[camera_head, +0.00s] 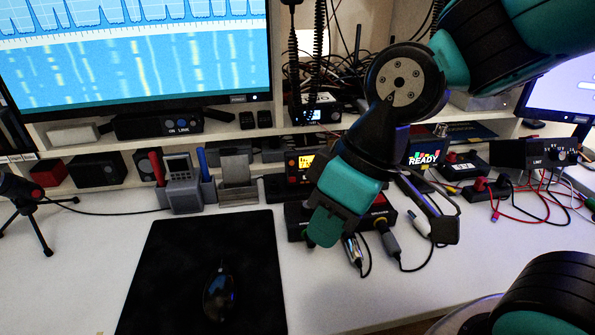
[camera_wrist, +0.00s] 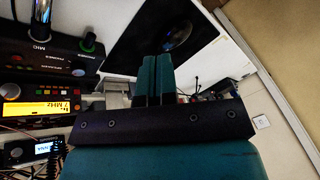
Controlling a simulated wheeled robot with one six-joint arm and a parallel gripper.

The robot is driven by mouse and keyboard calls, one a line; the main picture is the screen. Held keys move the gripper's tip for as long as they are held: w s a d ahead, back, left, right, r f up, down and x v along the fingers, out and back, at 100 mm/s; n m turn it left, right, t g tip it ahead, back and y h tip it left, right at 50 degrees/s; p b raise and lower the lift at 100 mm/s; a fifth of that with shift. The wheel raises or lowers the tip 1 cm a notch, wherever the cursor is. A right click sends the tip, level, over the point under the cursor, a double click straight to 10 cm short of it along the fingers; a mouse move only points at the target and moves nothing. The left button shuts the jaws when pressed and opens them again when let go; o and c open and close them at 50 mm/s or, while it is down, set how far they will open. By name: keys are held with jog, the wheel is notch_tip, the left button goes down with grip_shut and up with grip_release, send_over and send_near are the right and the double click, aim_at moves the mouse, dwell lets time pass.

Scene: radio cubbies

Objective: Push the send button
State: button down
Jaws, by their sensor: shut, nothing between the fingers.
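A black radio with a lit yellow display (camera_head: 306,162) stands on the desk under the shelf, partly behind my arm; it also shows in the wrist view (camera_wrist: 30,107), reading "MHz". I cannot make out which button is the send button. My gripper (camera_head: 325,232) points down over the desk in front of the radio, with its teal fingers together and empty. In the wrist view the shut fingers (camera_wrist: 154,78) point towards the black mat, and the radio lies to their left.
A black box marked "MIC" and "PHONES" (camera_wrist: 45,62), with plugged cables, sits in front of the radio, close to my gripper. A black mat (camera_head: 160,270) with a mouse (camera_head: 218,290) lies left. A small tripod (camera_head: 30,215) stands far left. Loose wires (camera_head: 530,205) lie right.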

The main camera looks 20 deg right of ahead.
aim_at(297, 178)
jog(key=w+d+f+n+t+p, duration=0.1)
jog(key=w+d+n+t+p, duration=0.1)
jog(key=w+p, duration=0.5)
jog(key=w+d+f+n+t+h+p, duration=0.1)
jog(key=w+d+n+t+p, duration=0.2)
jog(key=w+d+n+p, duration=0.2)
jog(key=w+p, duration=0.3)
jog(key=shift+w+d+h, duration=0.2)
jog(key=shift+d+h, duration=0.05)
jog(key=shift+h, duration=0.05)
jog(key=p+x, duration=0.1)
jog(key=x, duration=0.8)
jog(key=shift+a, duration=0.15)
jog(key=w, duration=0.1)
jog(key=w+p, duration=0.1)
jog(key=w+f, duration=0.1)
jog(key=shift+w+d+f, duration=0.1)
jog(key=shift+w+d, duration=0.05)
jog(key=shift+d, duration=0.1)
jog(key=shift+w+f+p, duration=0.2)
jog(key=shift+w+p, duration=0.1)
jog(key=shift+w, duration=0.25)
